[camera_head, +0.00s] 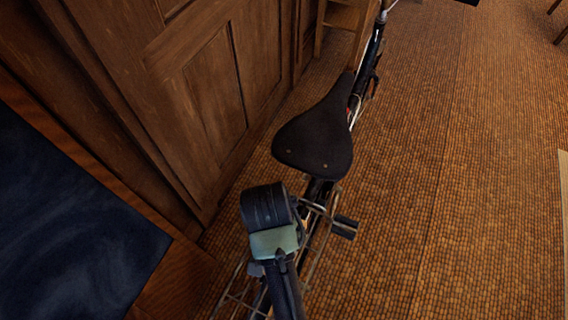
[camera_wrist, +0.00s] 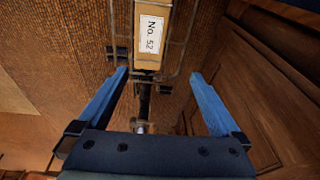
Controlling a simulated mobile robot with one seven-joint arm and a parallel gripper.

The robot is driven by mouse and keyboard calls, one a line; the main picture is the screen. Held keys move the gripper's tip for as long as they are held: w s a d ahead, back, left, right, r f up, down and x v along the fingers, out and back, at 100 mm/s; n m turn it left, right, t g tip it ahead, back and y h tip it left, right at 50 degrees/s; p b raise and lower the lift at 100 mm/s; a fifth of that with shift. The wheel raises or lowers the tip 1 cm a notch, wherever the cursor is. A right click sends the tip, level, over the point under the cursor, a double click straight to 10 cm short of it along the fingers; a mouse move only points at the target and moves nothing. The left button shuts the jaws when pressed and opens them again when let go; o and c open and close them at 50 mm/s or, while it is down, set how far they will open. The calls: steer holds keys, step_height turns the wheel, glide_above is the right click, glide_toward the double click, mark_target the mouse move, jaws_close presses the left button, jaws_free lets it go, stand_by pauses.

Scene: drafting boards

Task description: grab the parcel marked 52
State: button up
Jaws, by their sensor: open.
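The parcel (camera_wrist: 151,61) is a narrow tan box with a white label reading "No. 52" at the top middle of the wrist view. It lies on the bicycle's wire rack (camera_wrist: 183,32), and its far end is cut off by the frame edge. My gripper (camera_wrist: 159,73) is open, with its two blue fingers apart and nothing between them touching either one. The parcel's near end lies between the fingertip directions, ahead of the gripper. In the head view my arm covers the rack area, and I cannot make out the parcel there.
The bicycle's black saddle (camera_head: 316,138) and a pedal (camera_head: 345,226) are close to my arm. A panelled wooden cabinet (camera_head: 205,90) stands close on the left. A dark blue surface with a wooden edge (camera_head: 70,220) is at lower left. Woven floor (camera_head: 450,180) is open on the right.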

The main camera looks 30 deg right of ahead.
steer(key=shift+m+g, duration=0.3)
steer(key=shift+g, duration=0.1)
steer(key=f, duration=0.2)
steer(key=s+f+b, duration=0.1)
steer(key=f, duration=0.2)
steer(key=f+b, duration=0.1)
steer(key=f, duration=0.2)
steer(key=shift+s+d+f, duration=0.2)
steer(key=shift+d+f, duration=0.05)
steer(key=shift+d, duration=0.15)
steer(key=shift+w+f+b, duration=0.1)
steer(key=shift+f+b, duration=0.65)
steer(key=shift+f, duration=2.15)
steer(key=shift+d+r, duration=0.1)
jaws_close()
